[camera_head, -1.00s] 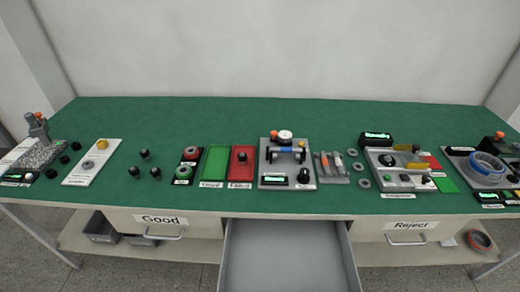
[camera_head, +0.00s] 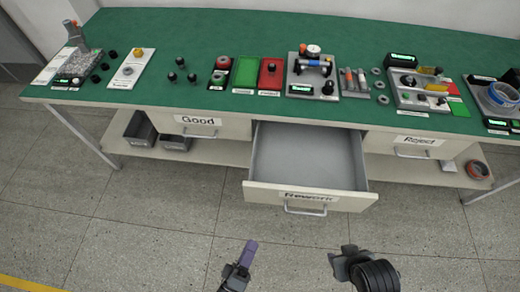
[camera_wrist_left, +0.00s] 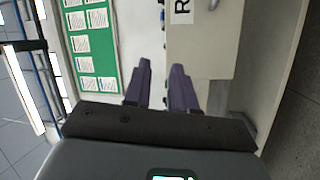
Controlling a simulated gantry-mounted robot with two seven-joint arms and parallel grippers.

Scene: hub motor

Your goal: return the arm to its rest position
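My left gripper (camera_head: 248,250) hangs in front of the bench over the floor, below the open Rework drawer in the head view. Dark parts of my right arm show at the bottom right of the head view, apart from the bench; no right fingers are visible.
The Rework drawer (camera_head: 312,197) is pulled out and looks empty. The Good drawer (camera_head: 225,127) and Reject drawer (camera_head: 385,142) are closed. The green bench top (camera_head: 215,40) carries several fixtures and trays. The floor (camera_head: 150,220) in front is clear.

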